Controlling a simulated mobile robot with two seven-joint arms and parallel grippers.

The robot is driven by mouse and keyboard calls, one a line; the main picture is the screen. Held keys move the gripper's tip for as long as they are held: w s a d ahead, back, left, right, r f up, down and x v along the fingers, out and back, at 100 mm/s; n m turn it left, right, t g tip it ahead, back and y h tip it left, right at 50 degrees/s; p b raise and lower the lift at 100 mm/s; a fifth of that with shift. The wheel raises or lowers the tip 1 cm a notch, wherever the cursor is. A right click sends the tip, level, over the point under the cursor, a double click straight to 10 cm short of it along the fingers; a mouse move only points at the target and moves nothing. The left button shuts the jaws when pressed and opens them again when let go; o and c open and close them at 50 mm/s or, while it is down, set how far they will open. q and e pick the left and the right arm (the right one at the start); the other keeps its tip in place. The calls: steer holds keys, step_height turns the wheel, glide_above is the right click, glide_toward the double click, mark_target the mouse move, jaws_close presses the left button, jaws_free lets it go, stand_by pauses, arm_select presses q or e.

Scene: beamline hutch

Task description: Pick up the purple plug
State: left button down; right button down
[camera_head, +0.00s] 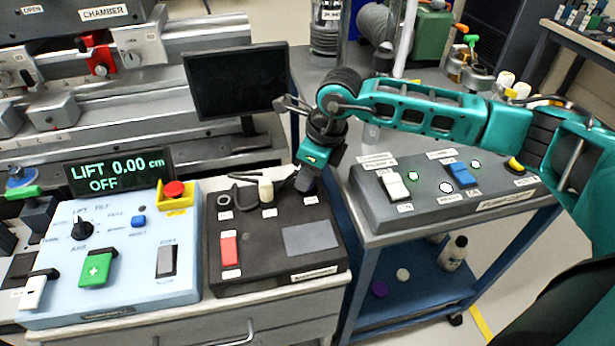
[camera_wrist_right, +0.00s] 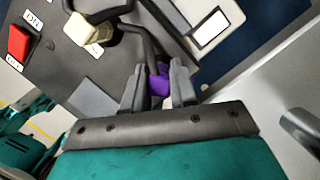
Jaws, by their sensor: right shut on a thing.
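The purple plug (camera_wrist_right: 159,86) shows in the right wrist view between the two grey fingers of my right gripper (camera_wrist_right: 160,88). The gripper is shut on it. Part of the plug is covered by the fingers, and a dark cable or bar runs beside it. In the head view my right gripper (camera_head: 304,180) is at the back right of the black control box (camera_head: 275,255), and its hand hides the plug there. I cannot tell whether the plug is clear of the box. My left gripper is in neither view.
The black box carries a red switch (camera_head: 229,250), a cream plug (camera_head: 266,189) and dark cables. A blue-white lift panel (camera_head: 130,280) is to its left. A grey pump box (camera_head: 420,205) on a cart is to its right. A monitor (camera_head: 235,82) stands behind.

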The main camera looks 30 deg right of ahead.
steer(key=shift+r, duration=0.15)
steer(key=shift+r, duration=0.25)
step_height(320, 180, up, 19)
steer(key=shift+r+p, duration=0.15)
steer(key=shift+p, duration=0.3)
stand_by(0.3)
